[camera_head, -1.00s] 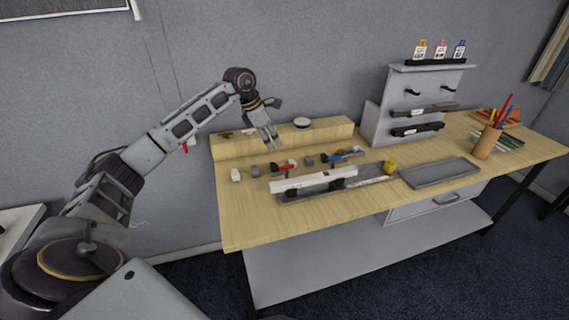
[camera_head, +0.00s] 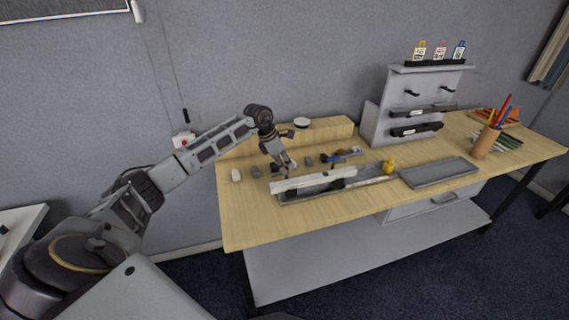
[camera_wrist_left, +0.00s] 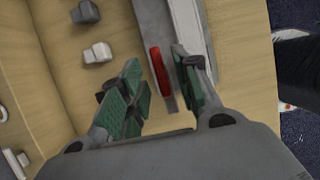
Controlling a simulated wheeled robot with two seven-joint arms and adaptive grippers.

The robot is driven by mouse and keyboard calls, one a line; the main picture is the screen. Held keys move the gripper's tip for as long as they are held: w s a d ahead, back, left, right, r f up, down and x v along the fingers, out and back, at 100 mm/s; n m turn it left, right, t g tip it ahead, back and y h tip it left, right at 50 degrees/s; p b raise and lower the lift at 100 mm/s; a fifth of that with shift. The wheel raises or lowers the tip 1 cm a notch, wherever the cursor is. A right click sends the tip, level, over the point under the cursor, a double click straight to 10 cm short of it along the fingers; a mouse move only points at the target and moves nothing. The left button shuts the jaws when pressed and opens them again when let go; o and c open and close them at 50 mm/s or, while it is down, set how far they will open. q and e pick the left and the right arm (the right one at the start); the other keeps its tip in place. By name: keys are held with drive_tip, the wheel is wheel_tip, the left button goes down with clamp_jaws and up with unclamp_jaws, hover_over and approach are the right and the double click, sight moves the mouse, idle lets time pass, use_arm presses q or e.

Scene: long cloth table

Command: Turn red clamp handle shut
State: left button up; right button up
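In the left wrist view the red clamp handle (camera_wrist_left: 158,72) stands between the two green-padded fingers of my left gripper (camera_wrist_left: 157,68). The fingers are apart, one on each side of the handle, with a small gap visible on the right side. In the head view my left gripper (camera_head: 285,168) is low over the table by the near clamp and hides most of the red handle. The white bar (camera_head: 315,182) lies along the grey base strip in front of it. My right gripper is not in view.
A blue-handled clamp (camera_head: 342,156) is to the right of the gripper. Small grey and white blocks (camera_head: 236,175) lie to its left. A yellow object (camera_head: 389,166), a grey tray (camera_head: 440,172) and a pen cup (camera_head: 486,143) are further right. The front left tabletop is clear.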

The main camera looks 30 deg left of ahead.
use_arm(q)
drive_tip(key=shift+f, duration=0.2)
drive_tip(key=shift+c, duration=0.5)
clamp_jaws()
